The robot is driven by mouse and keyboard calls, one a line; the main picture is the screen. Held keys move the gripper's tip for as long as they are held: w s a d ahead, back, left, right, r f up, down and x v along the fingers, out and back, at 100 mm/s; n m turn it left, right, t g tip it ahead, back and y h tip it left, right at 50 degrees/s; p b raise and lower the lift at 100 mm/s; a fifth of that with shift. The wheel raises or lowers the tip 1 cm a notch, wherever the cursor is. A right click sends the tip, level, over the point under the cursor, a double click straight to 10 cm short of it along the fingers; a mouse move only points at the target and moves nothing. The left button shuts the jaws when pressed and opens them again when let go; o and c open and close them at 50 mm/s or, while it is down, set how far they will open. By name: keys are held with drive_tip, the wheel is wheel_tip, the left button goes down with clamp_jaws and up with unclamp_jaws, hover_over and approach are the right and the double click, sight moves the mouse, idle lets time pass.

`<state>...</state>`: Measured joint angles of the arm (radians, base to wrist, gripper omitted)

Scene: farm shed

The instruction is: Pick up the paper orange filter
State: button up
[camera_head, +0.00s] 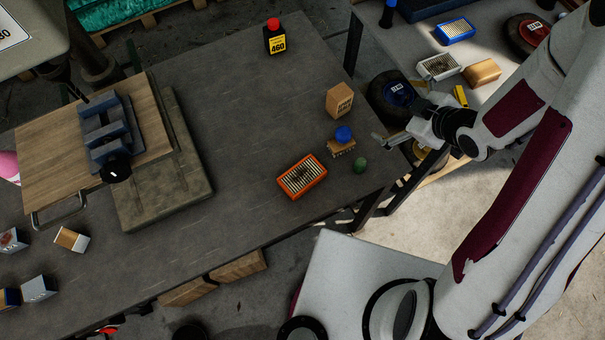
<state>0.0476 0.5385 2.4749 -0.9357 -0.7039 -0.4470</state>
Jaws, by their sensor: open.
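The paper orange filter (302,177) lies flat on the dark table near its front right part. It is a rectangular orange frame with pale pleats and a dark mark in the middle. My gripper (384,143) is open and empty, to the upper right of the filter, by the table's right edge. It is apart from the filter. Its fingers point left, toward a small brush-like item with a blue knob. The finger nearer the back is hard to make out.
Close to the filter are the blue-knobbed item (342,141), a green egg-like object (360,163) and a cardboard box (340,100). A wooden board with a blue vise (108,134) is at left. The table's middle is clear.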

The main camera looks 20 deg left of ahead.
sight(308, 178)
drive_tip(key=s+a+f+y, duration=0.1)
drive_tip(key=s+a, duration=0.1)
drive_tip(key=s+a+f+n+g+y, duration=0.1)
drive_tip(key=s+a+f+y, duration=0.1)
drive_tip(key=s+a, duration=0.1)
drive_tip(key=s+a+f+n+g+y, duration=0.1)
drive_tip(key=s+a, duration=0.1)
drive_tip(key=a, duration=0.1)
drive_tip(key=shift+s+f+y, duration=0.15)
drive_tip(key=shift+f+y, duration=0.25)
drive_tip(key=s+a+y, duration=0.1)
drive_tip(key=s, duration=0.2)
drive_tip(key=s+a+y, duration=0.2)
drive_tip(key=s, duration=0.1)
drive_tip(key=s+a+g+y, duration=0.1)
drive_tip(key=s+y, duration=0.1)
drive_tip(key=s, duration=0.1)
drive_tip(key=shift+a+r+m, duration=0.2)
drive_tip(key=shift+r+m, duration=0.1)
drive_tip(key=shift+r, duration=0.05)
drive_tip(key=shift+s+r+m+y, duration=0.15)
drive_tip(key=shift+s+m+y, duration=0.4)
drive_tip(key=shift+s, duration=0.9)
drive_tip(key=shift+f, duration=1.55)
drive_tip(key=shift+f, duration=0.1)
